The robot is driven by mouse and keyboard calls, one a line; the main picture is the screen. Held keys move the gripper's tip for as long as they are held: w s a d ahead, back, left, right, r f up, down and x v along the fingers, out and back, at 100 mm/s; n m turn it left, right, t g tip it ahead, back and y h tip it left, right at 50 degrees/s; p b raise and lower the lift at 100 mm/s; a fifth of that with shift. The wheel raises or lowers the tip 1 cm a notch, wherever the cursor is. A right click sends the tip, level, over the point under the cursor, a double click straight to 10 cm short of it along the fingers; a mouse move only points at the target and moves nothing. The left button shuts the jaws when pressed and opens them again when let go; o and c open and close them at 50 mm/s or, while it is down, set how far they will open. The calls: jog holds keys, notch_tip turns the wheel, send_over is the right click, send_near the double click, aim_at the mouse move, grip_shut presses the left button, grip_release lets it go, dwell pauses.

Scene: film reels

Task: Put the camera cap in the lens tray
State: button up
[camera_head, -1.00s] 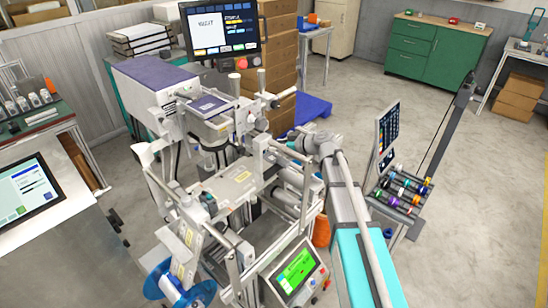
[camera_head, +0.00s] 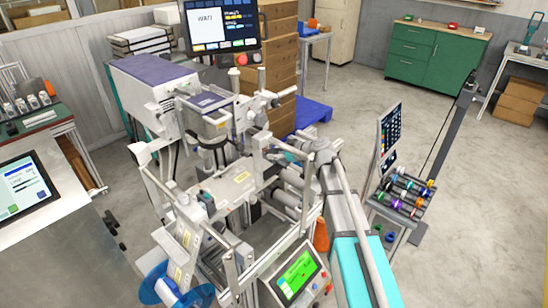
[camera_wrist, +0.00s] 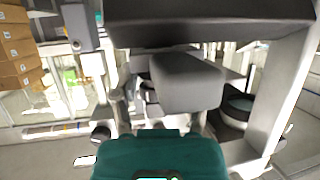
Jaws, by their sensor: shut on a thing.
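In the wrist view, the dark teal body of my gripper (camera_wrist: 160,155) fills the bottom edge. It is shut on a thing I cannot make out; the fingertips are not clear. A grey rounded block (camera_wrist: 185,82) sits close in front of it, below a large dark block. In the head view, my arm (camera_head: 362,270) reaches up from the bottom, its far end beside the frame of a large grey machine (camera_head: 235,185). My gripper cannot be made out there. I cannot pick out the camera cap or the lens tray for sure in either view.
A stand with rows of coloured rolls (camera_head: 408,192) and an upright screen stands right of my arm. A green-screen panel (camera_head: 297,274) is at the machine's front, with an orange cone-shaped thing (camera_head: 321,235) nearby. A metal bench (camera_head: 60,240) stands left.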

jog(key=shift+f, duration=0.2)
dwell(0.3)
jog(key=o, duration=0.9)
jog(key=shift+r, duration=0.2)
jog(key=shift+s+d+r, duration=0.1)
jog(key=shift+d+r, duration=0.05)
jog(key=shift+p+v, duration=2.35)
jog(key=shift+v, duration=3.45)
